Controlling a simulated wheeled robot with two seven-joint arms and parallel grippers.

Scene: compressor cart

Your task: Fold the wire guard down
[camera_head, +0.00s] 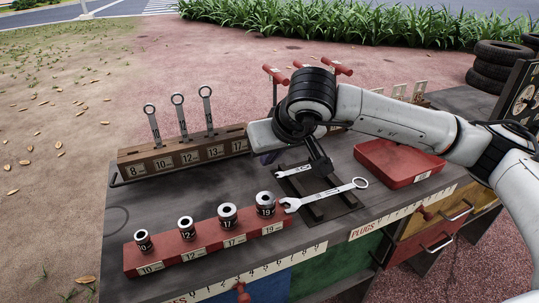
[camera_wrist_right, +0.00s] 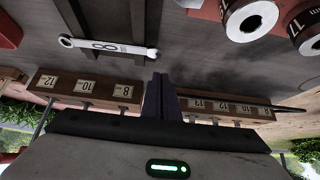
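I cannot make out a wire guard in either view. My right arm comes in from the right in the head view, and its gripper (camera_head: 266,158) points down over the grey bench top, behind the black wrench rack (camera_head: 335,208). The forearm and wrist hide part of the bench behind. In the right wrist view the two dark fingers of this gripper (camera_wrist_right: 161,82) lie side by side, closed, with nothing seen between them. A small wrench (camera_wrist_right: 110,46) lies on the rack in front of them. My left gripper is out of view.
A wooden block (camera_head: 175,159) holds upright spanners at the back left. A red rail (camera_head: 205,245) carries several sockets along the front. A large wrench (camera_head: 325,196) lies across the rack. A red tray (camera_head: 400,165) is at right; red-handled tools (camera_head: 276,74) stand behind my wrist.

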